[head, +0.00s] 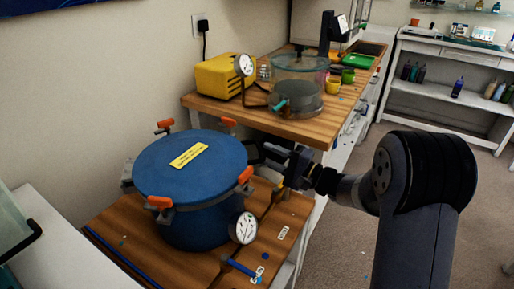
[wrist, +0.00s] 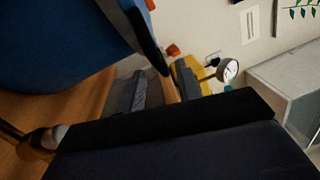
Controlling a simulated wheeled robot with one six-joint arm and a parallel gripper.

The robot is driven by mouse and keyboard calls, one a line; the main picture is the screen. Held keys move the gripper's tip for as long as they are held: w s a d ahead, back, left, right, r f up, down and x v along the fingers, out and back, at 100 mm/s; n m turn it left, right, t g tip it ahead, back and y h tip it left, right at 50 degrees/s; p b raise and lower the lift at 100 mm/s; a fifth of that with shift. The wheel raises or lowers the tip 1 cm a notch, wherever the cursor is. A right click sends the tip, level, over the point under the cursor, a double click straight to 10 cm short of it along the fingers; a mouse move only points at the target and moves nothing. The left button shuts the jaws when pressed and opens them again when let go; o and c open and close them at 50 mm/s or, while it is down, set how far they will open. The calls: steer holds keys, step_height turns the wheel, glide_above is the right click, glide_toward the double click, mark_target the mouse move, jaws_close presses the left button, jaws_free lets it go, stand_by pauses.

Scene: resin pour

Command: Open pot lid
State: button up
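A blue pot (head: 195,228) stands on the wooden surface at the left. Its round blue lid (head: 165,160) lies on top and carries a yellow label (head: 189,154). Several clamps with orange handles (head: 245,175) sit around the rim. My gripper (head: 270,158) is just right of the pot, near its right side, with its fingers apart and nothing between them. In the wrist view the gripper (wrist: 156,88) shows two grey fingers with a gap, and the blue pot (wrist: 50,45) fills the upper left. Whether a finger touches the pot is unclear.
A pressure gauge (head: 244,228) and a blue-handled valve (head: 240,267) are at the pot's front right. Behind, a wooden bench (head: 240,112) holds a yellow machine (head: 222,76), a clear chamber (head: 298,72) and small cups. Open floor (head: 345,235) lies to the right.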

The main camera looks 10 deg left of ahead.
mark_target(260, 148)
steer(key=shift+x, duration=1.9)
steer(key=shift+c, duration=0.4)
jaws_close()
